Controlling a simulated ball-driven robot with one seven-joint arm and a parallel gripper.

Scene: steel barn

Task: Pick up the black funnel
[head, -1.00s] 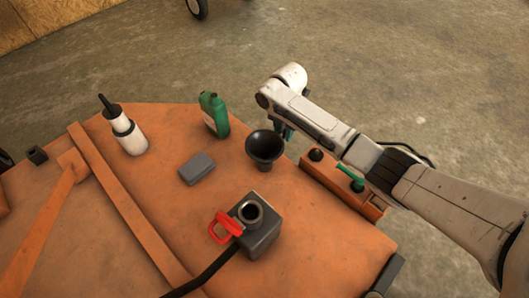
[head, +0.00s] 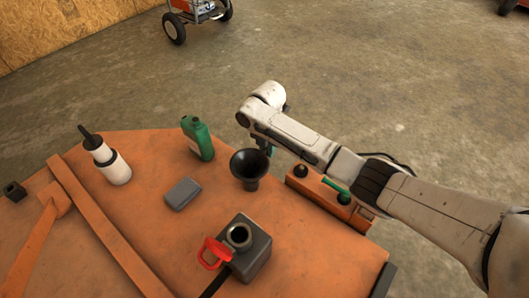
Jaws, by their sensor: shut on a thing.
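The black funnel (head: 246,166) is mouth up at the right part of the orange surface (head: 110,215), right of the green bottle. My gripper (head: 267,150) is at the funnel's right rim, mostly hidden below the end of my white arm. It is shut on the funnel. The fingertips are small and partly covered, so the exact grip on the rim is unclear. I cannot tell whether the funnel's lower end touches the surface.
Nearby are a green bottle (head: 198,139), a grey block (head: 182,193) and a dark canister (head: 249,261) with a red cap (head: 213,253). A white bottle (head: 113,167) stands left. An orange block with a green handle (head: 337,190) lies under my arm.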

